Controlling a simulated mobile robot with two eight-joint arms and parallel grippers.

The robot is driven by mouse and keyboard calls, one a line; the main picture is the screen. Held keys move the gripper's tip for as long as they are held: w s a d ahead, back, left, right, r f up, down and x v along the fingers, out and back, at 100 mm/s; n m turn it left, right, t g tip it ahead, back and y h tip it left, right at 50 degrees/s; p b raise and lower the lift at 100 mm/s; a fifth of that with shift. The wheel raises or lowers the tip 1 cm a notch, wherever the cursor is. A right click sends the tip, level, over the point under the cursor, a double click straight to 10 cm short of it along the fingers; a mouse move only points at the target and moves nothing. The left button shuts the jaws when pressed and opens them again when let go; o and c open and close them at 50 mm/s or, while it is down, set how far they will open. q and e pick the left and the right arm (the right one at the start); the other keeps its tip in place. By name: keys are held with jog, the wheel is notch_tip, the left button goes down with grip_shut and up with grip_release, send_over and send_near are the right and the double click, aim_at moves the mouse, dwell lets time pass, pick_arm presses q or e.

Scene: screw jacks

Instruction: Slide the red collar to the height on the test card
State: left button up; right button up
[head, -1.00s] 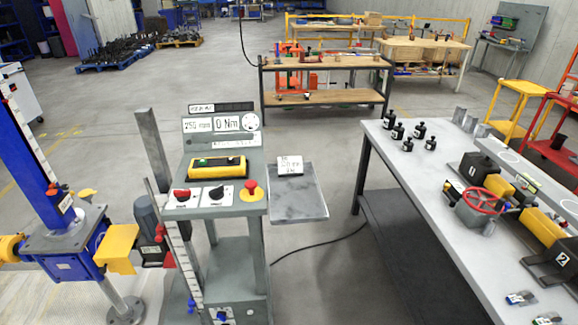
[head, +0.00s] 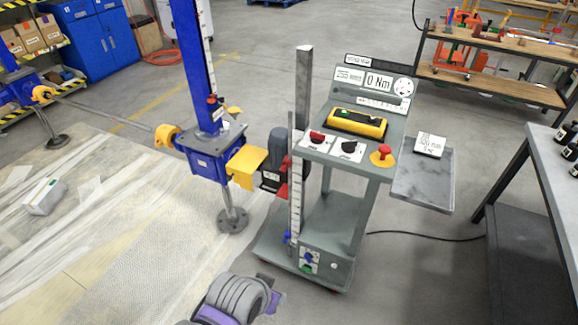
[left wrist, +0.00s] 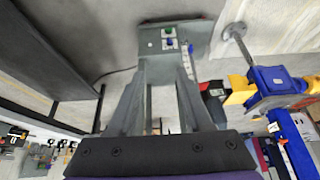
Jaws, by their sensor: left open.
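The test card (head: 430,145) is white and leans on the tray at the right of the grey cart. Its small print seems to include "120 mm". A vertical scale (head: 296,205) stands at the cart's left front edge, with a blue clamp (head: 288,238) low on it. A red part (head: 283,190) shows beside the scale, near the motor. I cannot tell whether it is the collar. Another small red piece (head: 212,100) sits on the blue jack column. My right gripper is out of view.
The cart's panel (head: 345,145) carries a yellow box, knobs, a red stop button and a display (head: 380,82) reading 0 Nm. A blue screw jack (head: 212,150) with a yellow guard stands left. A grey workbench (head: 560,170) is at the right.

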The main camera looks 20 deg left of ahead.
aim_at(282, 170)
pick_arm(q)
jog(key=shift+o, duration=0.2)
dwell(0.3)
jog(key=shift+o, duration=0.5)
jog(key=shift+w, duration=0.1)
jog(key=w+a+r+n+t+y+b, duration=0.1)
jog(key=w+a+t+y+b, duration=0.15)
jog(key=w+a, duration=0.4)
jog(key=w+a+r+n+t+y+b, duration=0.1)
jog(key=w+a+t+b, duration=0.2)
jog(key=w, duration=0.7)
jog(key=w+a+r+t+y+b, duration=0.1)
jog(key=w+a+t+y, duration=0.15)
jog(key=w+a, duration=0.45)
jog(key=w+a+f+m+t+h+b, duration=0.3)
jog(key=w+f+m+t+h+b, duration=0.15)
jog(key=w+f+h, duration=0.4)
jog(key=shift+y, duration=0.65)
jog(key=w, duration=0.4)
jog(key=w+f, duration=0.1)
jog(key=w, duration=0.3)
jog(key=w+d+p, duration=0.1)
jog(key=w, duration=0.3)
jog(key=shift+w+f, duration=0.15)
jog(key=shift+f, duration=0.2)
